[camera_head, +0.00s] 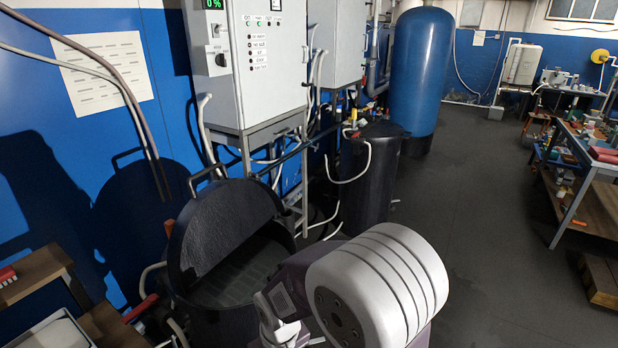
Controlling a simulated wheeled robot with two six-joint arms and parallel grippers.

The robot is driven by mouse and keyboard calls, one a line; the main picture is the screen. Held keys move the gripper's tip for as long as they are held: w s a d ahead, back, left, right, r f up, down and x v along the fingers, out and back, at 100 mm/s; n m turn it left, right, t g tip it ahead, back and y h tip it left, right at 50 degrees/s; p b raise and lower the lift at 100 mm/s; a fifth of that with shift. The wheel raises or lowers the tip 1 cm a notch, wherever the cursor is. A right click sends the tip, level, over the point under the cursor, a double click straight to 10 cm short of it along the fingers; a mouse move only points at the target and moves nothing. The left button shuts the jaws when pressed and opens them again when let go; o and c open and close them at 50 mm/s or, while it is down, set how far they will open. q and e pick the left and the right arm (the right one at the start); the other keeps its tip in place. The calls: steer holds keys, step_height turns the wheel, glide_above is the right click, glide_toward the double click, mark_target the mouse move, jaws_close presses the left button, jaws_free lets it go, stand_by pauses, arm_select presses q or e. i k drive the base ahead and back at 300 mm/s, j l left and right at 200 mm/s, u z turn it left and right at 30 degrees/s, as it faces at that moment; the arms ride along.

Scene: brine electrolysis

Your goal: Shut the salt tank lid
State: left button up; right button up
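The salt tank (288,270) is a round black tank at the lower left of centre, with its open mouth showing a dark ribbed inside. Its black lid (215,222) stands raised and steeply tilted across the mouth, with a loop handle (206,171) at its top edge. The lid is open. One of my arms, with a large white and grey joint, rises from the bottom edge in front of the tank and hides part of its right front. Neither gripper's fingers can be made out.
A grey control cabinet (265,70) on a metal stand is behind the tank. A smaller black tank (368,185) with hoses stands to the right, and a tall blue vessel (421,75) behind it. A wooden shelf (35,270) is at the left.

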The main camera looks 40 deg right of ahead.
mark_target(218, 218)
steer(key=z, duration=0.6)
steer(key=i+l+z, duration=0.15)
steer(key=i+l, duration=0.3)
steer(key=l, duration=0.15)
